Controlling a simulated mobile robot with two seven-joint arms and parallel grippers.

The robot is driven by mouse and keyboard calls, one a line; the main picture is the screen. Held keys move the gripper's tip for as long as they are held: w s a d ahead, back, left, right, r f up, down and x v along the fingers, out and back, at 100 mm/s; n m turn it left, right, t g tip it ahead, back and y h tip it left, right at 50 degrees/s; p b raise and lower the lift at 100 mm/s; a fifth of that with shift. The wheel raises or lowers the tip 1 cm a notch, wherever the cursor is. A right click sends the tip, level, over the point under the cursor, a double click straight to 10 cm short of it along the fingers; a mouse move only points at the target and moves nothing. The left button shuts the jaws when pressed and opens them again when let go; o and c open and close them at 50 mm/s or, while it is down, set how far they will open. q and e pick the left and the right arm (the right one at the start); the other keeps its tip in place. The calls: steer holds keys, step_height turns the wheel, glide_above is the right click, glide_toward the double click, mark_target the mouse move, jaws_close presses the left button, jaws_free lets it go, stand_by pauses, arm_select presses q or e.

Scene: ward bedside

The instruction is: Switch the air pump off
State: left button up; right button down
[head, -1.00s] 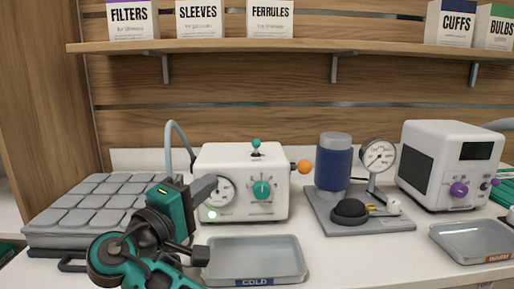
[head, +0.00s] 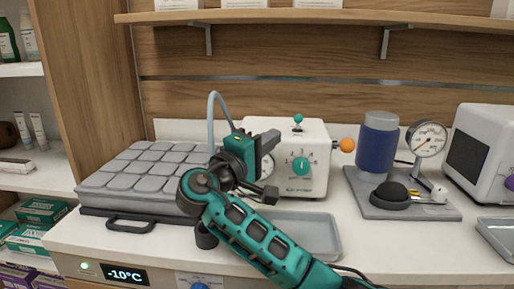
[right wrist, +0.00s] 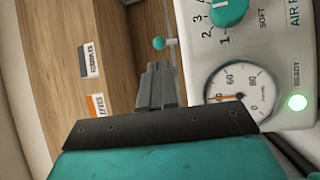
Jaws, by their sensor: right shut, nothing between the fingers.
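The air pump (head: 312,180) is a white box on the counter. Its front has a teal knob (head: 301,165), and a small teal-tipped lever (head: 298,118) stands on top. My right gripper (head: 272,139) is shut and empty in front of the pump's left part, hiding most of its gauge. In the right wrist view the shut fingers (right wrist: 154,72) point towards the lever's teal ball (right wrist: 158,43), apart from it. The gauge (right wrist: 238,95) and a lit green READY lamp (right wrist: 297,102) show there. My left gripper is not in view.
An orange ball knob (head: 347,145) sticks out of the pump's right side. A grey tray (head: 318,238) lies in front. A grey padded mat (head: 135,180) lies left. A blue cylinder and gauge stand on a grey base (head: 430,205) right. A shelf (head: 340,17) runs above.

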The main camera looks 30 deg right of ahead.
mark_target(296, 120)
steer(key=x, duration=0.7)
